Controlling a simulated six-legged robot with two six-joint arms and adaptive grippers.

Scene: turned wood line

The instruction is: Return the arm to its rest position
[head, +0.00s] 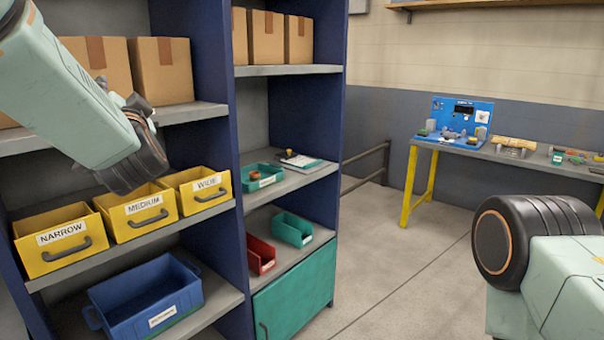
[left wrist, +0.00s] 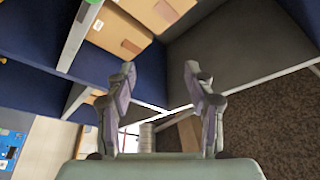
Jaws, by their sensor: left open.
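My left arm (head: 70,90) comes in from the upper left of the head view, in front of the shelving. Its wrist hides part of the bins and a cardboard box behind it. My left gripper (left wrist: 160,75) shows in the left wrist view with its two fingers spread apart and nothing between them. My right arm (head: 550,270) shows at the lower right of the head view, and its gripper is out of view.
Yellow bins marked NARROW (head: 62,250), MEDIUM (head: 135,222) and WIDE (head: 208,197) stand on a shelf. A blue tote (head: 150,297) sits below. Cardboard boxes (head: 160,72) stand above. A workbench (head: 480,152) stands at the back right. Open floor (head: 400,260) lies between.

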